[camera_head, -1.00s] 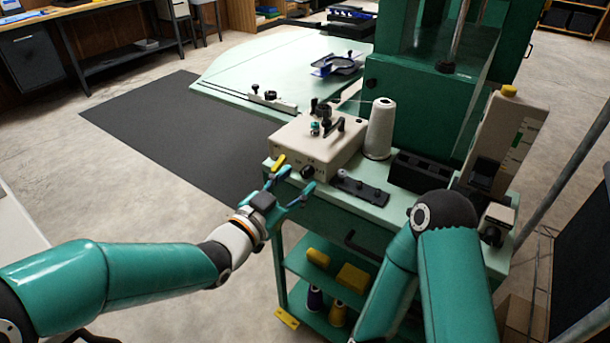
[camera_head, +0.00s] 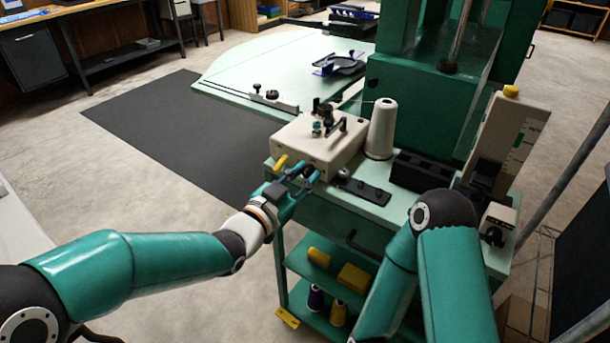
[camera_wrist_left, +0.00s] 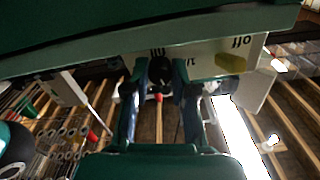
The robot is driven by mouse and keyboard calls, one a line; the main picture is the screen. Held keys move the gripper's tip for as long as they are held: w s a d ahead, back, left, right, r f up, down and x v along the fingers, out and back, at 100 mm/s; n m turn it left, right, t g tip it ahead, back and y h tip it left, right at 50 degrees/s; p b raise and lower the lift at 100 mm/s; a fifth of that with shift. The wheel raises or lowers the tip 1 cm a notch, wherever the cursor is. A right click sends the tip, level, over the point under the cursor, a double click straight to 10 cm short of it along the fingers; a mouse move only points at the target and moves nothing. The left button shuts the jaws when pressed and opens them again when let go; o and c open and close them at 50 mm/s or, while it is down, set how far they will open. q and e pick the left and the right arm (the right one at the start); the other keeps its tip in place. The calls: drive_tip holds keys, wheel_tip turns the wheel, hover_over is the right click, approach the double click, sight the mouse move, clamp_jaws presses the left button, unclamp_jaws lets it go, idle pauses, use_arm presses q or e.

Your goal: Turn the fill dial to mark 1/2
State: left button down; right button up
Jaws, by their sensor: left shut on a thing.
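The fill dial (camera_wrist_left: 160,70) is a small black knob on the front face of the cream box (camera_head: 318,140). In the left wrist view it sits between the two fingers of my left gripper (camera_wrist_left: 160,88), which are shut on its sides. Upside-down printing shows beside it: "off" to the right, part of a fraction nearer the knob, and a partly covered word behind it. I cannot tell which mark the dial points to. In the head view my left gripper (camera_head: 302,172) is at the box's front and mostly hides the dial. My right gripper is out of view.
A yellow lever (camera_head: 281,162) is just left of the dial, close to my fingers. A white thread cone (camera_head: 381,130) stands right of the box. A dark strip with knobs (camera_head: 362,190) lies on the green cart in front. My right arm stands over the cart's right side.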

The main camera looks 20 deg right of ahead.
use_arm(q)
drive_tip(key=shift+a+f+n, duration=0.1)
drive_tip(key=shift+n, duration=0.2)
drive_tip(key=n+b, duration=0.1)
drive_tip(key=n, duration=0.7)
drive_tip(key=shift+w+a+n, duration=0.1)
drive_tip(key=shift+a+n, duration=0.05)
drive_tip(key=shift+n, duration=0.25)
idle(0.4)
drive_tip(key=c, duration=1)
unclamp_jaws()
drive_tip(key=shift+a, duration=0.1)
drive_tip(key=shift+o, duration=0.2)
